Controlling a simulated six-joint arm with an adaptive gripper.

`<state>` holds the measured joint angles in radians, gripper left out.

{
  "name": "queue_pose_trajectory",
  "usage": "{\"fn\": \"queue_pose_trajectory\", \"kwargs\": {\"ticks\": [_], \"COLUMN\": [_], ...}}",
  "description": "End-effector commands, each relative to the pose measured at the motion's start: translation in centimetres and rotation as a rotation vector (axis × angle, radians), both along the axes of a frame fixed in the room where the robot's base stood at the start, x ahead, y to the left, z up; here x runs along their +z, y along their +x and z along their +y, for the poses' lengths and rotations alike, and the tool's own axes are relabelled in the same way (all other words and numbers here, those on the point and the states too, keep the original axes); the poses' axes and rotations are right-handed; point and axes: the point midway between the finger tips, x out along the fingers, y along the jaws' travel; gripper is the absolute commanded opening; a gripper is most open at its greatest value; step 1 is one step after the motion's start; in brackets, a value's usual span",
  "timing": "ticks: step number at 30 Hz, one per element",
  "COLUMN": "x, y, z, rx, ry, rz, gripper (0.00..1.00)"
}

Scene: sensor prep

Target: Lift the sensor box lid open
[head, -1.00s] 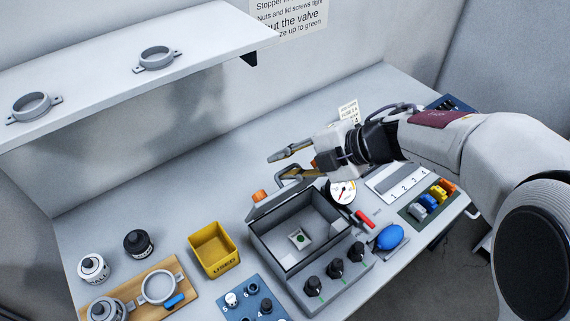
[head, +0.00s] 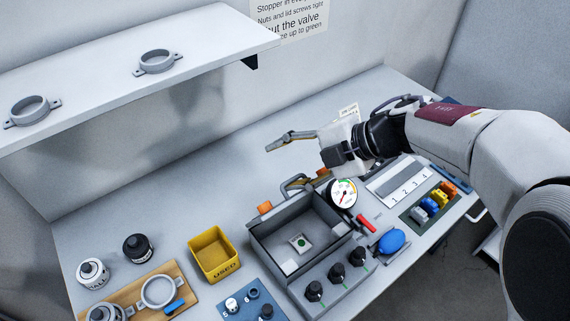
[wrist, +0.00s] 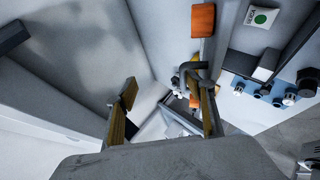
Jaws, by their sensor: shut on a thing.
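The grey sensor box (head: 262,245) stands open at the middle of the bench in the head view. Its lid (head: 283,203) is raised at the back edge, nearly edge-on, beside an orange hinge block (head: 264,208). The bent lid handle (head: 293,183) rises behind it. My gripper (head: 296,160) is at the handle, behind the box. In the wrist view my gripper's fingers (wrist: 168,108) stand apart; the handle (wrist: 196,68) lies against the right finger. It is shut on the handle, though the contact is partly hidden. A small green-marked sensor (head: 300,242) lies inside the box.
A pressure gauge (head: 342,194) and several black knobs (head: 336,271) adjoin the box. A yellow bin (head: 214,254) stands left, a blue bulb (head: 391,241) right. A numbered white panel (head: 398,183) lies below my arm. Bench behind the box is mostly clear.

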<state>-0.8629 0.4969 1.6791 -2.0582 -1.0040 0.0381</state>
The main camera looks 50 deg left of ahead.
Motion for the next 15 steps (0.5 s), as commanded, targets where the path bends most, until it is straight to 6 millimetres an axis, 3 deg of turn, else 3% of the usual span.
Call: {"fn": "queue_pose_trajectory", "kwargs": {"ticks": [1, 15], "x": [3.2, 5.1], "y": [2.2, 3.0], "z": [0.6, 0.2], "rx": [-0.033, -0.033], "ry": [0.058, 0.059], "rz": [-0.045, -0.045], "gripper": [0.37, 0.42]}}
